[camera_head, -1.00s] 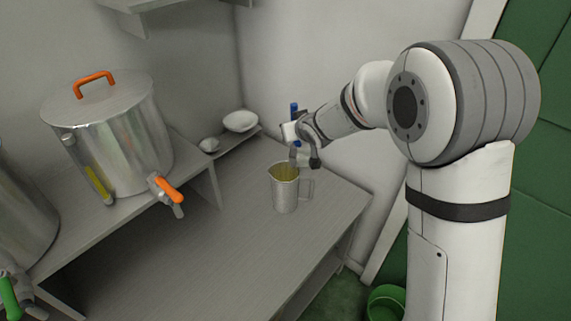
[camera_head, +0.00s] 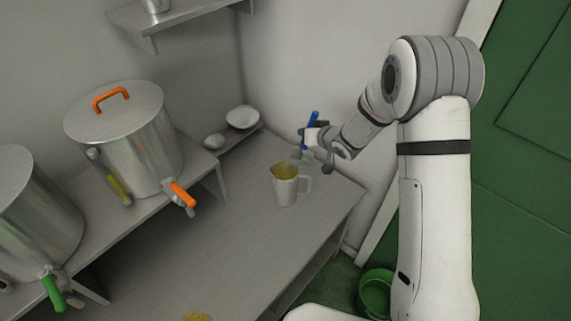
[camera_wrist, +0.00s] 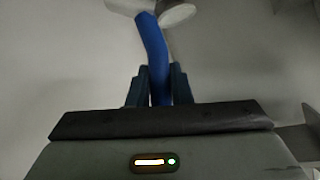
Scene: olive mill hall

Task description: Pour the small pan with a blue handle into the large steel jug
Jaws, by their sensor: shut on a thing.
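The large steel jug (camera_head: 285,190) stands upright on the metal table, with yellow-green liquid showing in its mouth. My gripper (camera_head: 314,133) is shut on the blue handle (camera_head: 311,121) of the small pan, behind and to the right of the jug. In the wrist view my gripper (camera_wrist: 158,88) has the blue handle (camera_wrist: 152,45) between its two dark fingers. Part of the pan's pale metal body (camera_wrist: 177,14) shows at the top edge there.
A steel vat with an orange handle (camera_head: 130,140) and another vat (camera_head: 35,215) with a green tap stand on a raised shelf at left. White bowls (camera_head: 242,117) sit at the back. The table's middle (camera_head: 215,250) is mostly clear. A green bucket (camera_head: 376,293) is on the floor.

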